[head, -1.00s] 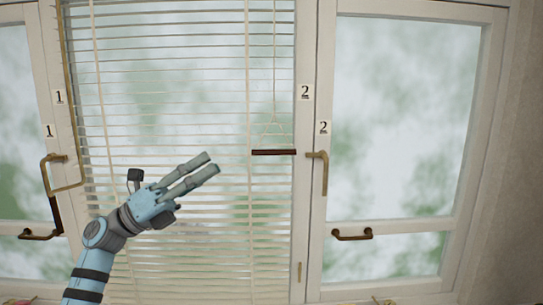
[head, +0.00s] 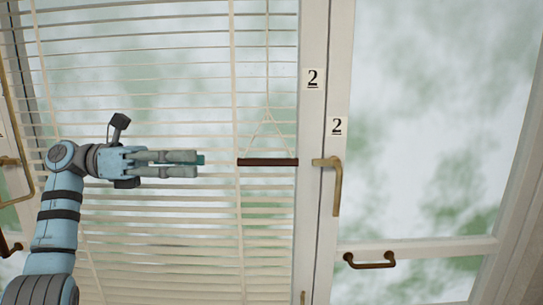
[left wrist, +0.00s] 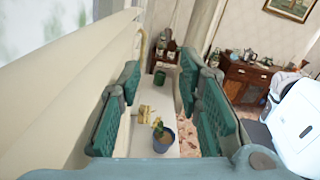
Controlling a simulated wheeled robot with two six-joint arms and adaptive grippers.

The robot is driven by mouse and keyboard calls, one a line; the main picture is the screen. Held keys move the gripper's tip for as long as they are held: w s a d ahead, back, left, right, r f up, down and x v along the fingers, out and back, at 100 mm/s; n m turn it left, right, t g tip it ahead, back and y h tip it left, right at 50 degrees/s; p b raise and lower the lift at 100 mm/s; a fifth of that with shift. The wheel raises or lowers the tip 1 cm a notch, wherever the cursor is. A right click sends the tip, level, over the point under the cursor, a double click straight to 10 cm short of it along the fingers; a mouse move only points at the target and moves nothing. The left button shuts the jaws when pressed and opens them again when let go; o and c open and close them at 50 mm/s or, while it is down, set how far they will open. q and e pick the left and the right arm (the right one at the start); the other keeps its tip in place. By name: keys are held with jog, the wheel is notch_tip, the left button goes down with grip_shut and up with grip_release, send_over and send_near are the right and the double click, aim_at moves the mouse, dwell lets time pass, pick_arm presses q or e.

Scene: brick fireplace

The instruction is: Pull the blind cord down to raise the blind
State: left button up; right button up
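The blind cord (head: 267,62) hangs in front of the blind, splits into a triangle and ends in a dark brown horizontal bar (head: 267,162) in the head view. The white slatted blind (head: 170,228) is lowered across the window. My left gripper (head: 202,163) points right, roughly level with the bar and a short gap to its left in the picture. In the left wrist view its two teal-padded fingers (left wrist: 158,82) stand apart with nothing between them. The cord and bar do not show there. My right gripper is not in view.
A brass window handle (head: 335,180) sits on the frame just right of the bar. A lower brown handle (head: 369,260) is further right. The left wrist view shows a white sill (left wrist: 183,147) with a potted plant (left wrist: 162,138), and a wooden cabinet (left wrist: 247,82) beyond.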

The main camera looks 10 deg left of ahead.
pick_arm(q)
send_near(265, 162)
jog(key=x, duration=0.3)
jog(key=p+x, duration=0.1)
jog(key=x, duration=0.2)
jog(key=w+x, duration=0.1)
jog(key=x, duration=0.1)
jog(key=shift+w+d+f, duration=0.1)
jog(key=shift+d+f, duration=0.05)
jog(key=shift+d, duration=0.65)
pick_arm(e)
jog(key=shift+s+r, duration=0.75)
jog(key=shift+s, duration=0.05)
pick_arm(q)
jog(key=shift+c, duration=0.3)
grip_shut()
